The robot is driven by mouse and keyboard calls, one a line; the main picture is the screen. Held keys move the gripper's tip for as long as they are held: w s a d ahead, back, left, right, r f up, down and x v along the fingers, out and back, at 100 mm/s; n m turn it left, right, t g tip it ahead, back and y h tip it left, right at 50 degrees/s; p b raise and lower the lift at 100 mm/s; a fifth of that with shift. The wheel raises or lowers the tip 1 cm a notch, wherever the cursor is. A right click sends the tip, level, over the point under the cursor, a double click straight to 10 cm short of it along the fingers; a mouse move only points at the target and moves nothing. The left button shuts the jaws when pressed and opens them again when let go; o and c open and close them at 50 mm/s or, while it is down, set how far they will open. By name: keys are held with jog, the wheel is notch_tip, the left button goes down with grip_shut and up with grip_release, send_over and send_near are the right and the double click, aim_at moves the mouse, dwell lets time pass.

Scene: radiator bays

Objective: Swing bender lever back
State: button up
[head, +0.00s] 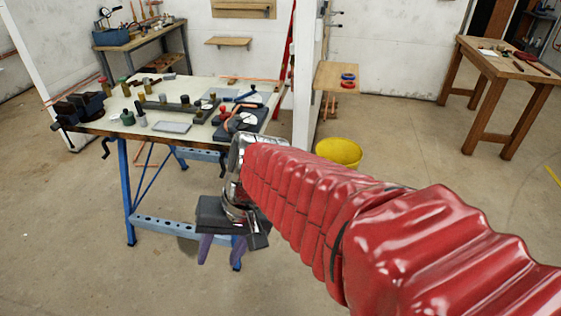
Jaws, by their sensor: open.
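The workbench (172,128) with a pale top and blue legs stands left of centre. Near its right edge is a dark device with a pale round disc and an orange-red handle, which looks like the bender (240,121); its lever is too small to make out clearly. A similar device with a blue handle (246,96) sits just behind it. My gripper (221,249) is open and empty, its purple fingers pointing down in front of the bench, apart from the bender. My red-sleeved arm reaches in from the lower right and may cover the bench's front right corner.
A dark vise (79,108) is on the bench's left end, with several small fittings across the top. A yellow bucket (339,152) stands right of the bench. A white post (304,65) rises behind. A wooden table (505,62) is far right. Floor at left is clear.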

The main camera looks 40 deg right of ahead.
jog(key=w+d+f+m+t+y, duration=0.4)
jog(key=w+d+m+t+y, duration=0.25)
jog(key=w+d+m, duration=0.6)
jog(key=s+d+f+m+t+h, duration=0.1)
jog(key=d+f+m+t+h, duration=0.1)
jog(key=d, duration=0.6)
jog(key=s+d+f+m+t+h, duration=0.2)
jog(key=d+m+t+h, duration=0.1)
jog(key=d+m, duration=0.4)
jog(key=s+d+f+m+t+h, duration=0.2)
jog(key=d+m+t+h, duration=0.1)
jog(key=d, duration=0.8)
jog(key=shift+s+m+t, duration=0.25)
jog(key=shift+m+t, duration=0.2)
jog(key=shift+m, duration=0.8)
jog(key=shift+w+f, duration=0.1)
jog(key=w, duration=0.4)
jog(key=w+a, duration=0.1)
jog(key=w, duration=0.8)
jog(key=shift+w+a, duration=0.15)
jog(key=shift+w, duration=0.15)
jog(key=shift+c, duration=0.4)
